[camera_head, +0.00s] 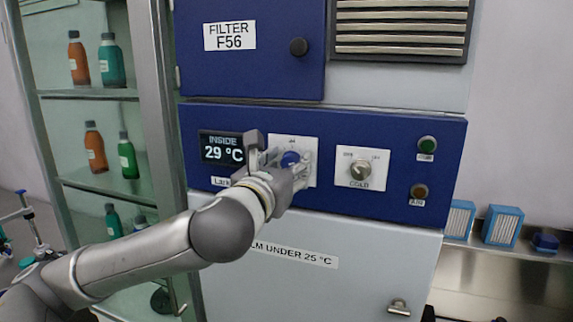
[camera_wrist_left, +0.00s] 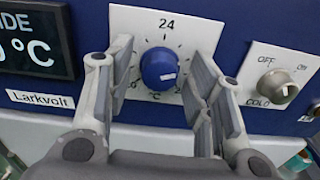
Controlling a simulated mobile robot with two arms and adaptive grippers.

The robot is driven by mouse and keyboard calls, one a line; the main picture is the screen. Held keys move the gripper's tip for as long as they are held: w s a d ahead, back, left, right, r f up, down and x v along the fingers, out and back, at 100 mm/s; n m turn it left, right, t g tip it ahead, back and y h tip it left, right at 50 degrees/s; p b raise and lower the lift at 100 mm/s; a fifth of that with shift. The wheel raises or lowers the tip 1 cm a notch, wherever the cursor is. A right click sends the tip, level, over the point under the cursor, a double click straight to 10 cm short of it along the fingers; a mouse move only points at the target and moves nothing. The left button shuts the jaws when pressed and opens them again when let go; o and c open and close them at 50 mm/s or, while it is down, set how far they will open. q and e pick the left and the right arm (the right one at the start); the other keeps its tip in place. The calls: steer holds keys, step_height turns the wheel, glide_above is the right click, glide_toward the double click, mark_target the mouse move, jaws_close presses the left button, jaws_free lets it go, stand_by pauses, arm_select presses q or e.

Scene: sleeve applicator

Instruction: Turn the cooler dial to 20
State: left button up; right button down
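The cooler dial is a round blue knob (camera_wrist_left: 158,68) on a white scale plate (camera_wrist_left: 165,23) marked 24 at the top. It has a small white mark at its lower right. The other scale numbers are partly hidden by my fingers. My left gripper (camera_wrist_left: 158,80) is open, with one finger on each side of the knob and gaps showing between. In the head view my left gripper (camera_head: 287,163) is at the dial (camera_head: 290,159) and partly covers it. The display (camera_head: 222,148) reads INSIDE 29 °C. My right gripper is not in view.
A silver COLD switch knob (camera_head: 360,168) with OFF and ON labels sits right of the dial. Green (camera_head: 427,144) and red (camera_head: 419,191) buttons are farther right. A FILTER F56 door with a black knob (camera_head: 298,47) is above. A glass cabinet with bottles stands left.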

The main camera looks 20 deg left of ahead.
arm_select(q)
steer(key=c, duration=0.8)
